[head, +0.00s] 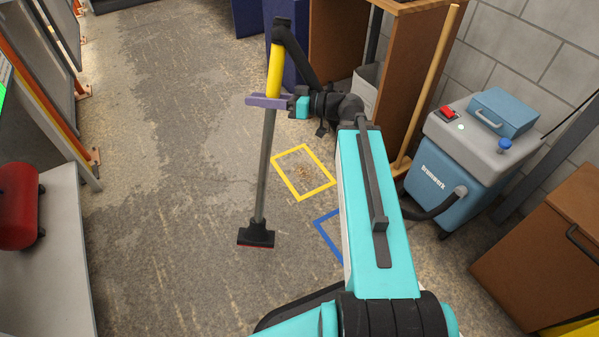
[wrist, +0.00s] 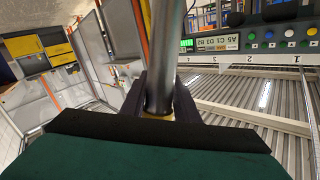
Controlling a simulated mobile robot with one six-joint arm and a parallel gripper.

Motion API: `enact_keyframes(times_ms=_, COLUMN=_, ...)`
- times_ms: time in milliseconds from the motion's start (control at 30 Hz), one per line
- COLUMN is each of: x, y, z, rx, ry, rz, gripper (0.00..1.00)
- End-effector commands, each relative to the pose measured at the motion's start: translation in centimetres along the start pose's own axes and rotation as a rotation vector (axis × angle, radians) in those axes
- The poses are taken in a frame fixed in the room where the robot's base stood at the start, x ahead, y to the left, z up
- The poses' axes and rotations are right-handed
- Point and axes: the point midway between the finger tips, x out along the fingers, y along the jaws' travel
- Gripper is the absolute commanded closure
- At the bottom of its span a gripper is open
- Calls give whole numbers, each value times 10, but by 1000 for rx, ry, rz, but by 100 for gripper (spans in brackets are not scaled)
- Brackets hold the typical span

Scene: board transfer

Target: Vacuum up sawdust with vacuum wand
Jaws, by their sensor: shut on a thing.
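The vacuum wand (head: 264,165) hangs upright, with a yellow grip, a grey metal tube and a black floor nozzle (head: 257,237). My gripper (head: 268,100) is shut around the wand just below the yellow grip. The wrist view shows the wand's metal tube (wrist: 163,55) between the jaws (wrist: 160,108). The sawdust (head: 304,173) lies as a small brown pile inside a yellow taped square (head: 328,184) on the floor. The nozzle is left of and nearer than the square, apart from the sawdust. I cannot tell whether it touches the floor.
The blue and grey vacuum unit (head: 459,140) stands at the right, with a black hose low on its side. A blue taped outline (head: 322,223) is partly hidden by my arm. A broom (head: 425,100) leans right of the square. A grey bench (head: 45,250) is at left. Floor left of the wand is clear.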

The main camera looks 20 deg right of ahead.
Motion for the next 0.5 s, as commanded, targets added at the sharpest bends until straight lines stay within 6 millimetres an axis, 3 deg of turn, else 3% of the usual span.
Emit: enact_keyframes(times_ms=500, x=10, y=-8, z=1, rx=2, ry=2, rz=-2, gripper=100)
